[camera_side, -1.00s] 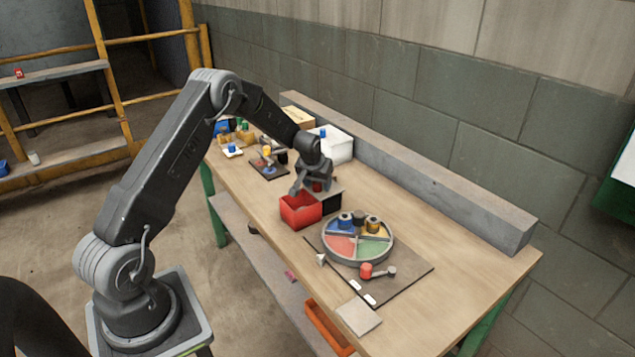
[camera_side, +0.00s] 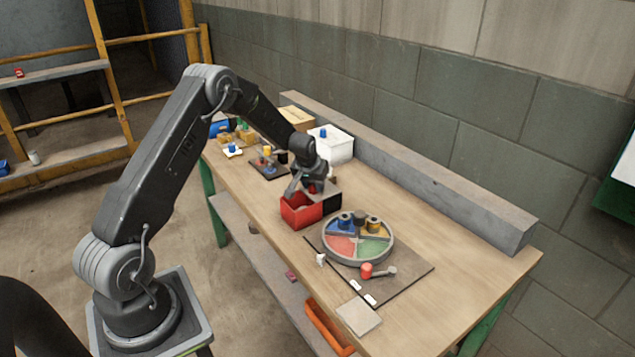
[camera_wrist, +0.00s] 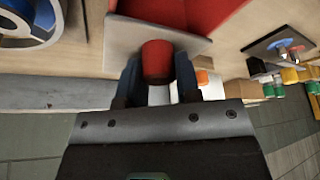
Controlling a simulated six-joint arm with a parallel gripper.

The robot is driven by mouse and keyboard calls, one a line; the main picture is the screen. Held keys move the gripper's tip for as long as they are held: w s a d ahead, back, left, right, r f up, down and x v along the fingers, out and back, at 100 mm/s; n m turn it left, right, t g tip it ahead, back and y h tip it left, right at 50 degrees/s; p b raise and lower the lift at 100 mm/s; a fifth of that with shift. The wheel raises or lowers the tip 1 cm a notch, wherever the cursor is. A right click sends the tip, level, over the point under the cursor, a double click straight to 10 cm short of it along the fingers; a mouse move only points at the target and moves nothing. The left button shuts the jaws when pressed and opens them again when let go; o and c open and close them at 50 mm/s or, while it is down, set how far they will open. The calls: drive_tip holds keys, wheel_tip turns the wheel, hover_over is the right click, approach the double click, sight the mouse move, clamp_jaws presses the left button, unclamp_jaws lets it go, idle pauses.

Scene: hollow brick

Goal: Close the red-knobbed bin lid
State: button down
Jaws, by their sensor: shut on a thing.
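The bin (camera_side: 301,216) is an open-topped box with red walls, beside a black section on its right. Its red inside (camera_wrist: 185,14) shows beyond the lid's edge in the wrist view, so the bin is at least partly uncovered. The lid (camera_wrist: 122,36) is a flat grey-beige plate, with the red knob (camera_wrist: 157,60) standing on it. My gripper (camera_side: 309,190) is over the back of the bin. In the wrist view my gripper (camera_wrist: 158,76) has a finger on each side of the knob, shut on it. The fingers and arm hide part of the lid in the side view.
A round tray (camera_side: 324,250) with coloured sections and several cylinders stands to the right, on a dark mat (camera_side: 395,280). A white box (camera_side: 341,151) and a dark board (camera_side: 266,172) with small pieces lie behind. A concrete ledge (camera_side: 430,200) runs along the table's back.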

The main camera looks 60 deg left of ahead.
drive_tip(key=s, duration=0.7)
drive_tip(key=shift+s, duration=0.25)
drive_tip(key=c, duration=0.8)
unclamp_jaws()
drive_tip(key=v, duration=1.3)
drive_tip(key=shift+s+d+r, duration=0.1)
drive_tip(key=shift+s+r, duration=0.1)
drive_tip(key=shift+r, duration=0.1)
